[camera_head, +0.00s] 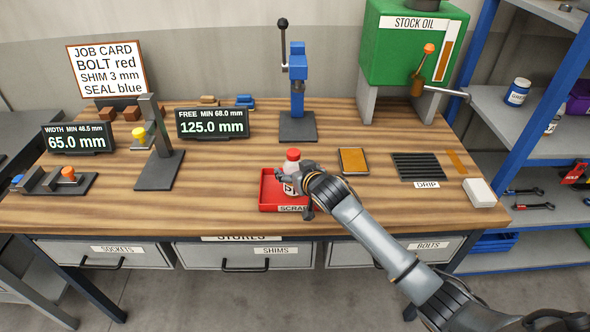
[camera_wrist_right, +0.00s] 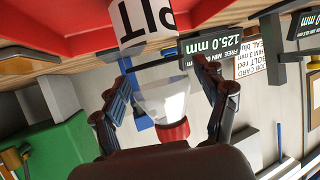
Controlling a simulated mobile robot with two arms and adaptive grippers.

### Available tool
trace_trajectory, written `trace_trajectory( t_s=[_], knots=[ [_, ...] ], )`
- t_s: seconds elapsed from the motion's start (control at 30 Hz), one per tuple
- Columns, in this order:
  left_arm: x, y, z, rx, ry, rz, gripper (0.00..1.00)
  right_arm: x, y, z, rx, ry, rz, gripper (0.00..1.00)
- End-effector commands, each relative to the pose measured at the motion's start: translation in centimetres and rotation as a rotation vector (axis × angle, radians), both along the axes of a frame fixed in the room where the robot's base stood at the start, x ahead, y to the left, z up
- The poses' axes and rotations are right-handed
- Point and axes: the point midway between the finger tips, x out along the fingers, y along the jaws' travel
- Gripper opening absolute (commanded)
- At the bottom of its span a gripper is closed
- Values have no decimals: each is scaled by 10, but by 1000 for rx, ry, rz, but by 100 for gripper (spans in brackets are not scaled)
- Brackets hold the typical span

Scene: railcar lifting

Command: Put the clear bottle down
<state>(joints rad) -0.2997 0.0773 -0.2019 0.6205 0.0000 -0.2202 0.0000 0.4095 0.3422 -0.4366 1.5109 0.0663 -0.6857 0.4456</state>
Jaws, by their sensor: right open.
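The clear bottle (camera_head: 292,168) has a red cap and a white label and looks upright in the red SCRAP tray (camera_head: 267,190). My right gripper (camera_head: 298,182) is at the bottle in the head view, its arm reaching in from the lower right and covering part of the bottle and tray. In the right wrist view the bottle (camera_wrist_right: 163,100) is upside down between my two open fingers, with gaps beside it. Its base is cut off by the frame's top edge, so its contact with the tray is hidden. My left gripper is not in view.
A blue press (camera_head: 297,90) stands behind the tray. An orange-brown pad (camera_head: 353,161), a black DRIP grate (camera_head: 418,167) and a white block (camera_head: 479,192) lie to the right. A dark stand (camera_head: 158,160) is to the left. Bare wood lies between the stand and tray.

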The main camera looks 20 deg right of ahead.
Motion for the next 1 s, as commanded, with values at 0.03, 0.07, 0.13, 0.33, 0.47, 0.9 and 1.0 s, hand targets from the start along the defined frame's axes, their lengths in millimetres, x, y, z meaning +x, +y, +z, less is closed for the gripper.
trace_trajectory(
  t_s=[0.03,0.07,0.13,0.33,0.47,0.9,1.0],
  knots=[
    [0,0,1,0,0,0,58,0,0,2,0,-1,0,73],
    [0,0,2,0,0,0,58,0,0,5,-1,-1,0,73],
    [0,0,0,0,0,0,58,-4,0,4,0,0,1,73],
    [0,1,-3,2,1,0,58,-30,-3,16,0,-2,1,73],
    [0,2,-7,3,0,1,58,-52,-6,26,1,-1,1,73],
    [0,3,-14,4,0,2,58,-105,-12,53,0,-1,0,73],
    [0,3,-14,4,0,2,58,-107,-13,55,0,0,-1,73]
  ],
)
